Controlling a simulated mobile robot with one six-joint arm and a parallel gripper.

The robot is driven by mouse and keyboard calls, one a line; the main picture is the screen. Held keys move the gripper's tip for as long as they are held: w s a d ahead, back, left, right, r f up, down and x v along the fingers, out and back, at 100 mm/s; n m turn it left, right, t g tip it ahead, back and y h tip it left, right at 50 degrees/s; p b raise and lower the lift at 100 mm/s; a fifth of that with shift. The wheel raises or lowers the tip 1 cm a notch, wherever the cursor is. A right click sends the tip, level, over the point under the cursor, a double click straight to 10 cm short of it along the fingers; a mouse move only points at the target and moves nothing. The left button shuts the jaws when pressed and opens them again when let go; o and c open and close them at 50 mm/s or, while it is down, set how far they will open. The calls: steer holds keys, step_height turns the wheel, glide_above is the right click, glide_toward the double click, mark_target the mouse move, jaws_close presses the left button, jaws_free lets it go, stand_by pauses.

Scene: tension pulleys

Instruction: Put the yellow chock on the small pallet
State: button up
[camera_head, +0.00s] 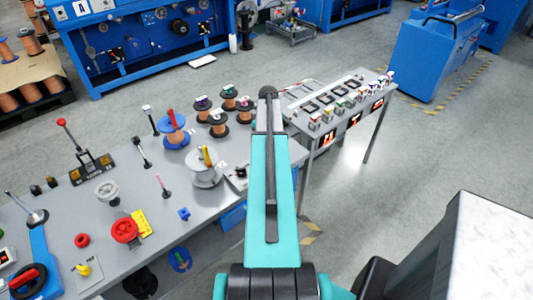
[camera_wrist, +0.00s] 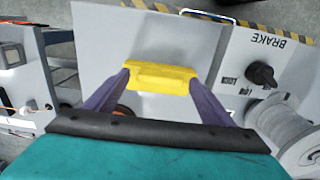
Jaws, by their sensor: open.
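In the wrist view the yellow chock (camera_wrist: 160,77) is a chunky bar lying across the gap between the two purple fingers of my gripper (camera_wrist: 160,84). The fingers are spread wide, with one tip at or very close to each end of the chock. I cannot tell whether they touch it or whether it rests on the grey surface behind. In the head view my teal arm hides my gripper and whatever is at it. I cannot pick out the small pallet for certain in either view.
A panel marked BRAKE with a black knob (camera_wrist: 262,74) and a pale spool (camera_wrist: 290,130) are close on the right in the wrist view. The grey bench (camera_head: 200,215) carries several spools, levers and a red knob (camera_head: 124,230). A second table (camera_head: 335,105) stands beyond my arm.

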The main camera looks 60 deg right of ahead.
steer(key=c, duration=1.9)
steer(key=shift+o, duration=0.2)
steer(key=shift+r, duration=0.2)
step_height(320, 180, up, 10)
steer(key=b, duration=0.3)
steer(key=shift+f, duration=0.2)
